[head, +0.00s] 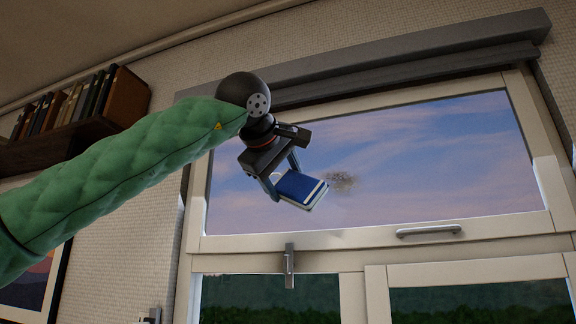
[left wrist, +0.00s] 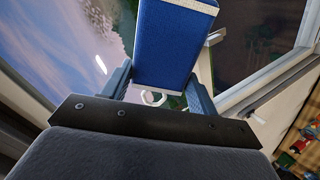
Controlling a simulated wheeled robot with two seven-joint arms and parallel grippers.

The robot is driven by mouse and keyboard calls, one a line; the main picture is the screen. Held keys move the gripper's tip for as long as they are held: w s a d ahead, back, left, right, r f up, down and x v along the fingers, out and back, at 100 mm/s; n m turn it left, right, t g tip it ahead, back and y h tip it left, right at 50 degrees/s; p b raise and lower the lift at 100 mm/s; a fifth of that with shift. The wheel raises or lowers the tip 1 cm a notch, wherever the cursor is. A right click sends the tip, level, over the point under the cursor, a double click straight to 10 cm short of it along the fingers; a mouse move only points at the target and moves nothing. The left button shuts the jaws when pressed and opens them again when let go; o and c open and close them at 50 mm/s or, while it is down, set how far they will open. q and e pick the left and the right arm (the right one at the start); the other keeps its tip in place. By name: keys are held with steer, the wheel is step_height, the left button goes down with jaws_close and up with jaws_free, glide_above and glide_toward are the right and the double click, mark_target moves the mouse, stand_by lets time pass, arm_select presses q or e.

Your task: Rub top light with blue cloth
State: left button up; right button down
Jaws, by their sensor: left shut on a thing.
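My left gripper (head: 286,178) is raised in front of the top light (head: 430,165), the wide upper window pane, near its left part. It is shut on the blue cloth (head: 299,187), a folded blue pad with a pale edge. The cloth also shows between the fingers in the left wrist view (left wrist: 164,45). A grey-brown dirty smudge (head: 343,181) is on the pane just right of the cloth. I cannot tell whether the cloth touches the glass. My right gripper is in neither view.
A grey blind box (head: 400,62) runs above the window. A shelf of books (head: 75,110) is at upper left.

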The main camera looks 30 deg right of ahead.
mark_target(287, 167)
arm_select(q)
steer(key=r, duration=0.1)
steer(key=r+t+h, duration=0.1)
steer(key=d+r, duration=0.1)
steer(key=shift+w+t+h, duration=0.3)
steer(key=shift+w, duration=0.05)
steer(key=shift+r+t+h, duration=0.35)
steer(key=shift+t+h, duration=0.25)
steer(key=shift+d+h, duration=0.2)
steer(key=shift+h, duration=0.1)
steer(key=shift+d+r, duration=0.1)
steer(key=shift+d, duration=0.1)
steer(key=shift+w+d+p, duration=0.45)
steer(key=shift+w+p, duration=0.15)
steer(key=p+x, duration=0.1)
steer(key=x, duration=0.2)
steer(key=shift+p, duration=0.35)
steer(key=shift+w+d+p, duration=0.3)
steer(key=shift+w+d, duration=0.05)
steer(key=shift+d, duration=0.1)
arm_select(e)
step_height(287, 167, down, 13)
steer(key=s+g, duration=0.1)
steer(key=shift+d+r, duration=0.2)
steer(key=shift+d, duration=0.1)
